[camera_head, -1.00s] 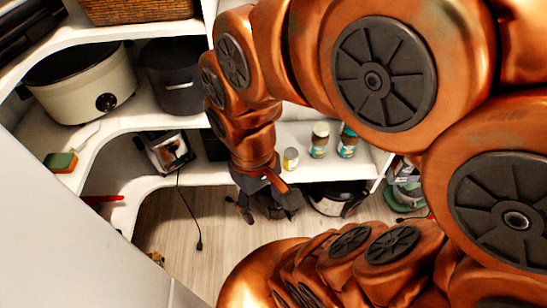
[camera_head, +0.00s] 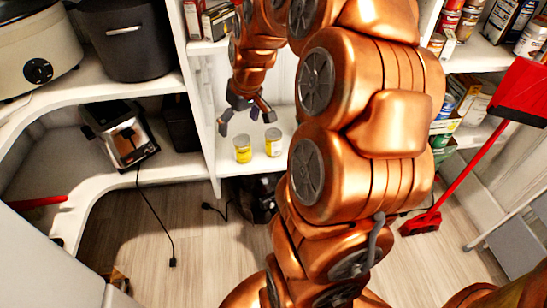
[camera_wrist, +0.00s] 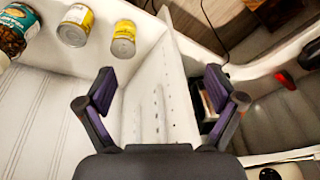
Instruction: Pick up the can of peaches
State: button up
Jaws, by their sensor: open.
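Two small yellow-labelled cans stand on the white shelf below my gripper. In the head view, the left can (camera_head: 242,149) is nearer the upright divider and the right can (camera_head: 274,142) is beside it, with a gap between them. The wrist view shows the can nearer the divider (camera_wrist: 123,39) and the other can (camera_wrist: 75,26) near the top left. I cannot read which one holds peaches. My gripper (camera_head: 246,117) is open and empty above the cans. In the wrist view, the gripper's spread fingers (camera_wrist: 160,88) straddle the divider wall, apart from both cans.
The white divider (camera_wrist: 165,90) runs beside the cans. A jar (camera_wrist: 17,30) stands left of them in the wrist view. A toaster (camera_head: 124,137) sits on the left shelf. A red broom (camera_head: 440,195) leans at the right. Floor in front is partly clear.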

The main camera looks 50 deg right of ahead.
jog(key=m+t+h+b, duration=0.1)
jog(key=t+h+b, duration=0.1)
jog(key=b, duration=0.8)
send_near(275, 134)
jog(key=x, duration=0.4)
jog(key=shift+s+d+f, duration=0.1)
jog(key=shift+d+f, duration=0.25)
jog(key=shift+d, duration=0.05)
jog(key=shift+x, duration=1.15)
jog(key=shift+a+b+x, duration=0.25)
jog(key=shift+b+x, duration=0.4)
jog(key=shift+x, duration=0.6)
jog(key=shift+a+b+x, duration=0.25)
jog(key=shift+b+x, duration=0.35)
jog(key=shift+x, duration=0.7)
jog(key=shift+r, duration=0.1)
jog(key=c, duration=1.7)
